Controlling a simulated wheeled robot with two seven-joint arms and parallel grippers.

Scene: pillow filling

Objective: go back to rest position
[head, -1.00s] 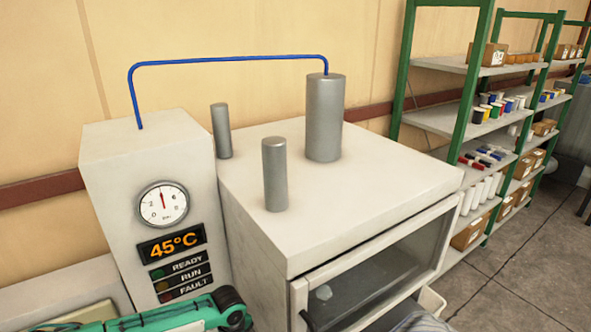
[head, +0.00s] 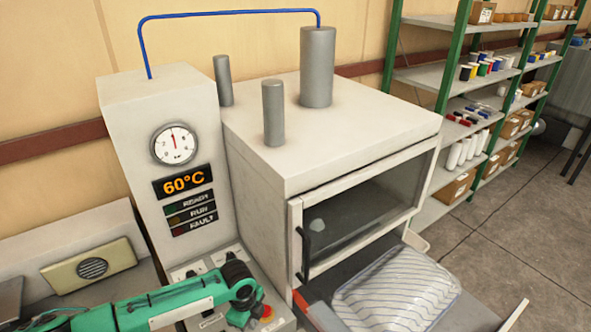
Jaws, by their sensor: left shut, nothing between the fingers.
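My left arm, green with dark joints, comes in from the lower left. Its dark end with the left gripper (head: 246,297) is over the control panel in front of the white machine (head: 300,150). The gripper is shut and empty; its fingertips are hard to make out. A white striped, pillow-like pack (head: 398,290) lies on a dark surface below the machine's window, to the right of and apart from the gripper. My right gripper is not in view.
The control panel (head: 205,268) has knobs and a red-orange button. The display (head: 184,182) reads 60°C. The machine front has a black handle (head: 304,250). Green shelving (head: 447,75) with boxes and jars stands at the right. Grey floor shows at the lower right.

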